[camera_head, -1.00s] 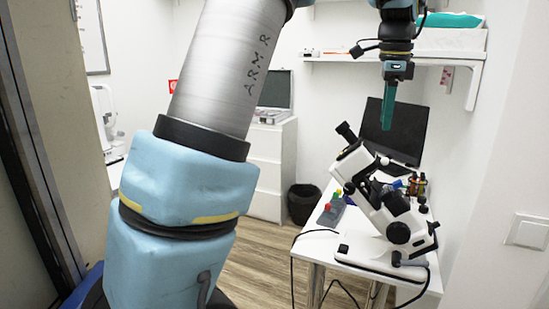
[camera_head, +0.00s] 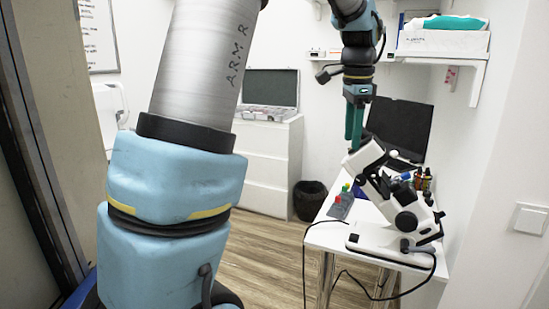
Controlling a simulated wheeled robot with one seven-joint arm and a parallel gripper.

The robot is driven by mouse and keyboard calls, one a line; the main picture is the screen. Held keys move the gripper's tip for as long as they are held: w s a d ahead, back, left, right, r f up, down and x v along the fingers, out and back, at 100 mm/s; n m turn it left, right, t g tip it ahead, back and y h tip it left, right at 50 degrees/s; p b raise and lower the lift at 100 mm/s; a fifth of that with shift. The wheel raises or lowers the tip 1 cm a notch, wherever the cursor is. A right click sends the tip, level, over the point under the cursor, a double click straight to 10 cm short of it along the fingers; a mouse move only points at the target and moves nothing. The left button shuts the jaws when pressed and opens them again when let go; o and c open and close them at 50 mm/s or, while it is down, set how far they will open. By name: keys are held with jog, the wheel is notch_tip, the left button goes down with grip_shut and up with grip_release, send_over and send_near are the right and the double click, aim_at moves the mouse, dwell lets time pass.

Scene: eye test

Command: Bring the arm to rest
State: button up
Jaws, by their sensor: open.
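My gripper (camera_head: 354,138) hangs at the upper middle of the head view, with its green fingers pointing down. It is open, and nothing shows between the fingers. In the picture its fingertips are just above the eyepiece end of a white and black microscope (camera_head: 392,205); I cannot tell whether they touch or how far apart they are in depth. My arm, with a grey metal link and light blue joints, fills the left and middle of the view.
The microscope stands on a white table (camera_head: 325,238) with small bottles (camera_head: 421,180) and a red-and-green-topped item (camera_head: 341,204). A dark monitor (camera_head: 400,128) is behind. A wall shelf (camera_head: 440,58) holds a white box (camera_head: 445,37). A dark bin (camera_head: 310,200) stands on open floor.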

jog(key=s+a+f+n, duration=0.4)
jog(key=a+f+n, duration=0.1)
jog(key=a, duration=0.3)
jog(key=s+a+f+n, duration=0.4)
jog(key=a+f+n, duration=0.1)
jog(key=a, duration=0.3)
jog(key=s+a+f+n, duration=0.4)
jog(key=a+f+n, duration=0.2)
jog(key=a, duration=0.3)
jog(key=shift+s+f, duration=0.35)
jog(key=shift+f, duration=0.15)
